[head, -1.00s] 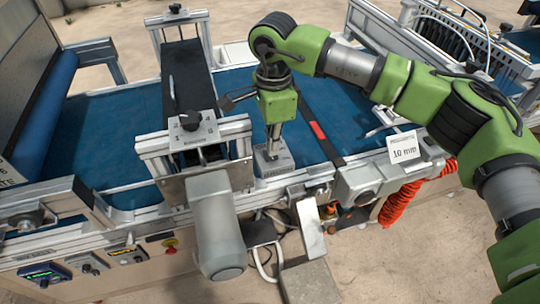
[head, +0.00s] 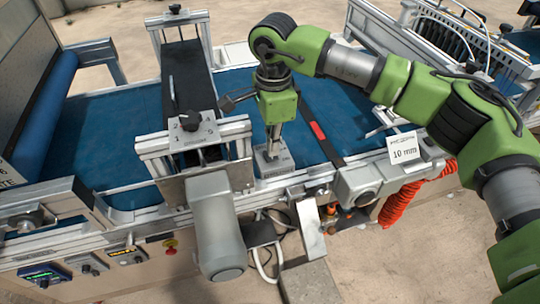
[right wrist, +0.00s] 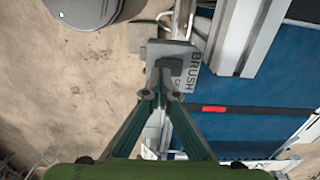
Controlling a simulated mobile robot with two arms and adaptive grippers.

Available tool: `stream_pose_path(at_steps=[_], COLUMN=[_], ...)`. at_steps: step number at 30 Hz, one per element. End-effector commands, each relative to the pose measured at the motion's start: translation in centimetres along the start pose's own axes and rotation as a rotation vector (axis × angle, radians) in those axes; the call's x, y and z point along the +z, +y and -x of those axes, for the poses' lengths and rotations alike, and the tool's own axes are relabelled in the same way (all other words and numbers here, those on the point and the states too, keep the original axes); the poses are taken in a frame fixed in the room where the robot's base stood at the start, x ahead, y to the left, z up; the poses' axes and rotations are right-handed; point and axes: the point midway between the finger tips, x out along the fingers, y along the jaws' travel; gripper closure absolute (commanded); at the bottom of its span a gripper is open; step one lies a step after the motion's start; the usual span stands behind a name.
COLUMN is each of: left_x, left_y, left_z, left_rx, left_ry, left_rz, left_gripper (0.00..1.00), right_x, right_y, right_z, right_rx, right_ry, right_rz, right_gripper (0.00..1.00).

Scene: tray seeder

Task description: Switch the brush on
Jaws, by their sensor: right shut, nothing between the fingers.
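The brush switch (head: 282,164) is a small grey box on the near rail of the blue conveyor, just right of the grey motor. In the right wrist view its label plate, marked BRUSH (right wrist: 197,72), and its dark lever or knob (right wrist: 171,67) show beyond the fingers. My right gripper (head: 272,153) points down at the switch and is shut and empty. In the right wrist view its fingertips (right wrist: 160,93) meet right at the dark lever; I cannot tell whether they touch it. The switch's position is hidden by the fingers. My left gripper is not in view.
The grey motor (head: 214,222) and the brush frame with its dark knob (head: 190,121) stand close on the left. A black bar with a red mark (head: 318,131) crosses the belt (head: 355,112). A 10 mm sign (head: 404,148) and red coiled hose (head: 402,196) are to the right.

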Motion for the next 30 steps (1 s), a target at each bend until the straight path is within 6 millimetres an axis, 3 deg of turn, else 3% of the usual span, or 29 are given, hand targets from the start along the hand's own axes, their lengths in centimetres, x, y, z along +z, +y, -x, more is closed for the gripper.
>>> stream_pose_path(at_steps=[30], left_x=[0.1], left_y=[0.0], left_z=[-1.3], left_rx=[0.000], left_ry=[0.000], left_rz=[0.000], left_gripper=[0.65], right_x=[0.0], right_y=[0.0], right_z=[-1.5], right_rx=[0.000], right_ry=[0.000], right_rz=[0.000], right_gripper=[1.00])
